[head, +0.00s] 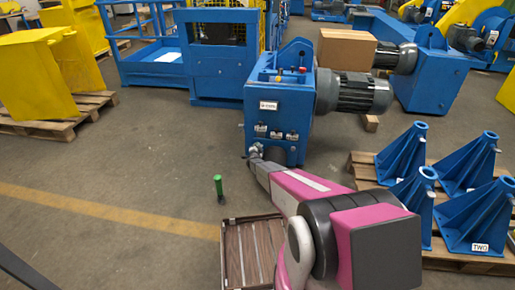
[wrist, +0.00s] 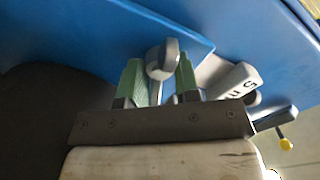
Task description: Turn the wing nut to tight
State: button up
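A grey wing nut (wrist: 163,60) with a rounded head stands out from a blue panel (wrist: 110,40) in the wrist view. My gripper (wrist: 160,78) has its two green fingertips on either side of the wing nut. Whether both fingertips press on it or a small gap is left, I cannot tell. In the head view my gripper (head: 256,157) reaches the lower front of the blue drive housing (head: 278,110), and the nut itself is too small to make out there.
A grey labelled part (wrist: 235,80) and a lever with a yellow knob (wrist: 285,143) are close right of my gripper. A motor (head: 352,95) sticks out right of the housing. Blue stands (head: 468,165) fill a pallet at right. A green-handled tool (head: 219,188) is at left.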

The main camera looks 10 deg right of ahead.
jog(key=shift+m, duration=1)
jog(key=o, duration=0.7)
jog(key=shift+c, duration=0.2)
jog(key=shift+s, duration=0.1)
jog(key=v, duration=1)
jog(key=shift+s, duration=0.35)
jog(key=shift+a, duration=0.1)
